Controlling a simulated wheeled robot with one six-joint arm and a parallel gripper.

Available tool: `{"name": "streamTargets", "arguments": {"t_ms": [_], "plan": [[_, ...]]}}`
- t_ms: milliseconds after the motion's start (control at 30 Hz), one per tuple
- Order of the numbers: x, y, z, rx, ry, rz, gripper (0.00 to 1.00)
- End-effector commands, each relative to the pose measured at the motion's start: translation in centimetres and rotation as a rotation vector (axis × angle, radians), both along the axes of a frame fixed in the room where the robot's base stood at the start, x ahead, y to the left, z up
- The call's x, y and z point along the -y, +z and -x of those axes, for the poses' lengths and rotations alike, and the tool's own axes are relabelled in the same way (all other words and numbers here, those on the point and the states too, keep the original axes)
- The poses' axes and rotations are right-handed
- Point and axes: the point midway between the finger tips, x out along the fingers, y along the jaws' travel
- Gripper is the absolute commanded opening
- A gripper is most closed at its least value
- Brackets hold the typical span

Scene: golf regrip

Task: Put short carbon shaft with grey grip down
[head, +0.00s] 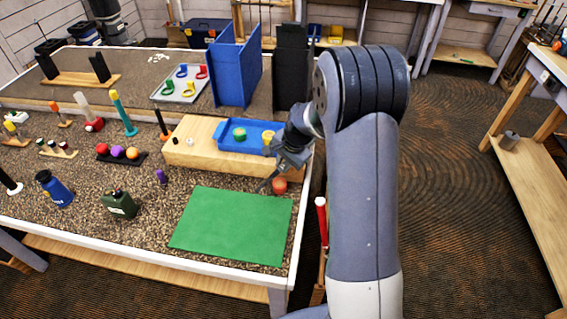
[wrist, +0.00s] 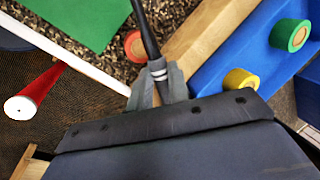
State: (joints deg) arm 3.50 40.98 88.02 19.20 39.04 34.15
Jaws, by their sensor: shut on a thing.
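My gripper (head: 290,158) is over the table's right end, in front of the blue tray. In the wrist view its fingers (wrist: 160,88) are shut on a dark shaft (wrist: 146,30). Pale rings (wrist: 157,70) show on the shaft at the fingers. The shaft's dark length runs away from the fingers toward the green mat (head: 233,226) and leaves the top of the wrist view. In the head view it is a thin dark line (head: 268,182) near the mat's far right corner. The grey grip cannot be made out, and whether the shaft touches the table cannot be told.
A reddish roll (head: 280,186) sits close by the shaft. A blue tray (head: 228,149) with green and yellow rolls rests on a wooden block (head: 190,158). A red cylinder with a white end (wrist: 38,90) stands off the table edge. The green mat is bare.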

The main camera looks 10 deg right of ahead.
Motion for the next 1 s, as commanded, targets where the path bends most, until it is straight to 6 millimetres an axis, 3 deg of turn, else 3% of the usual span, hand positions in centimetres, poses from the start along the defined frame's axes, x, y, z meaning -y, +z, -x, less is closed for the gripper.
{"name": "streamTargets", "arguments": {"t_ms": [300,667,1000], "plan": [[0.0,-0.1,0.0,0.000,0.000,0.000,0.40],[0.0,0.0,0.0,-0.001,0.000,0.000,0.40],[0.7,4.8,1.2,0.006,0.000,0.000,0.40]]}}
